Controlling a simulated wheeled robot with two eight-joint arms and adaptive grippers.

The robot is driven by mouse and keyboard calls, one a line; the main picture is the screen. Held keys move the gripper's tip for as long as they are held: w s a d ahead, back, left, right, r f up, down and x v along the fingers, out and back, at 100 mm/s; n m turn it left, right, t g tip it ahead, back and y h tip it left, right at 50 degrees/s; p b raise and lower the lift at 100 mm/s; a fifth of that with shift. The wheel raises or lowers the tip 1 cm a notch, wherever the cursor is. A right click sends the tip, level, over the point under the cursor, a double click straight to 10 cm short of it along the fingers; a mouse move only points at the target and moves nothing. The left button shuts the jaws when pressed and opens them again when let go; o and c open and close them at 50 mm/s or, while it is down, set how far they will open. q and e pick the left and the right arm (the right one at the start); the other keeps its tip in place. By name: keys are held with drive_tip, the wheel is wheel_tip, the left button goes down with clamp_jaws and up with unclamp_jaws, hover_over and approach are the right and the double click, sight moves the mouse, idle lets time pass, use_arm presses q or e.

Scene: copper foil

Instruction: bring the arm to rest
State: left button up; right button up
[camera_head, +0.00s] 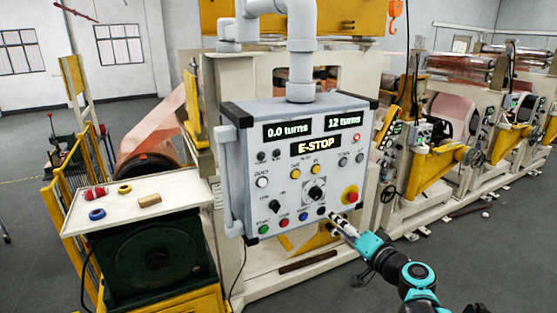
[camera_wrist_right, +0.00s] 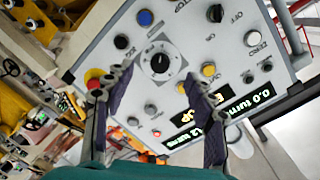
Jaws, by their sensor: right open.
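My right gripper (camera_head: 342,226) is at the lower right of the grey control panel (camera_head: 250,170) in the head view. In the right wrist view its two fingers (camera_wrist_right: 160,85) are spread apart with nothing between them, and the panel face lies beyond. The panel shows "0.0 turns", "12 turns" and "E-STOP". A red emergency button (camera_head: 350,195) on a yellow base sits at the panel's right side, above the gripper. A black rotary knob (camera_head: 316,192) is left of it. Whether the fingers touch the panel cannot be told. My left gripper is not in view.
Foil machines with copper rolls (camera_head: 462,66) stand at the right. Grey floor (camera_head: 470,260) is open at the lower right.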

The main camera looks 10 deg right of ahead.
drive_tip(key=s+a+f+n+g+b, duration=0.1)
drive_tip(key=s+a+f+g+b, duration=0.2)
drive_tip(key=f, duration=0.4)
drive_tip(key=s+a+f+n+g+b, duration=0.1)
drive_tip(key=s+a+f+n+b, duration=0.15)
drive_tip(key=s+f+b, duration=0.35)
drive_tip(key=s+a+f+n+g+b, duration=0.1)
drive_tip(key=s+a+f+g+b, duration=0.2)
drive_tip(key=f, duration=0.6)
drive_tip(key=s+d+f+n+g+h+b, duration=0.1)
drive_tip(key=s+f+h+b, duration=0.2)
drive_tip(key=s+f, duration=0.3)
drive_tip(key=s+d+f+n+h+b, duration=0.1)
drive_tip(key=s+f+b, duration=0.4)
drive_tip(key=f, duration=0.5)
drive_tip(key=shift+s+d+g+h, duration=0.4)
drive_tip(key=shift+s+d+h, duration=0.4)
drive_tip(key=shift+h, duration=0.1)
drive_tip(key=shift+a+f, duration=0.1)
drive_tip(key=shift+f, duration=0.05)
